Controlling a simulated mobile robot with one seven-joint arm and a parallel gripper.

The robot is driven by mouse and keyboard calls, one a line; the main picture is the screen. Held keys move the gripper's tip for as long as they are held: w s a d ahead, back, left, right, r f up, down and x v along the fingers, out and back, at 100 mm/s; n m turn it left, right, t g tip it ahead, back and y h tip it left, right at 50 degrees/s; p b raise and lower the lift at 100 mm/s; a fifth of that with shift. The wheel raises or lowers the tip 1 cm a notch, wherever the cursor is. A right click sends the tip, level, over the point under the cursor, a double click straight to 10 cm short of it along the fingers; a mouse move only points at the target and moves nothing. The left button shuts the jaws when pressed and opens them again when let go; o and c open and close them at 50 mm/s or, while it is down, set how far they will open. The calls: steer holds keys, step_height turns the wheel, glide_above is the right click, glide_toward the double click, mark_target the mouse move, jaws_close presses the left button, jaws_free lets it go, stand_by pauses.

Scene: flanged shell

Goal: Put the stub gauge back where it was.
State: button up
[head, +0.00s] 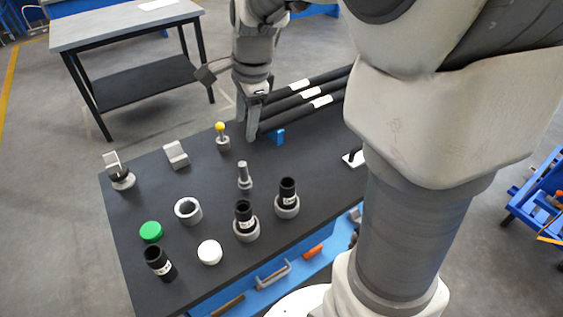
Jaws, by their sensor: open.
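I cannot tell for certain which object is the stub gauge; no label is readable. Short black labelled cylinders are candidates: one (160,264) stands on the dark bench top at the front left, apart from the rings. A second (243,212) and a third (288,190) stand upright in grey rings. Another grey ring (188,211) is empty. A stepped metal pin (244,177) stands behind them. My gripper (254,128) is open and points down near the back of the bench, right of a yellow-ball pin (221,136). Nothing shows between its fingers, though they partly overlap in this view.
Long black labelled tubes (303,98) lie right of my gripper, beside a small blue block (278,137). A green disc (151,231), a white disc (210,252), a metal block (176,154) and a clamp-like fixture (120,175) also occupy the bench (325,172).

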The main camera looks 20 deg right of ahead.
steer(key=s+r+n+t, duration=0.1)
steer(key=s+r+n, duration=0.1)
steer(key=s+n, duration=0.6)
steer(key=s+r+n+t+h, duration=0.1)
steer(key=s+r+n+t, duration=0.1)
steer(key=s+n, duration=0.7)
steer(key=shift+s+r, duration=0.35)
steer(key=shift+s, duration=0.7)
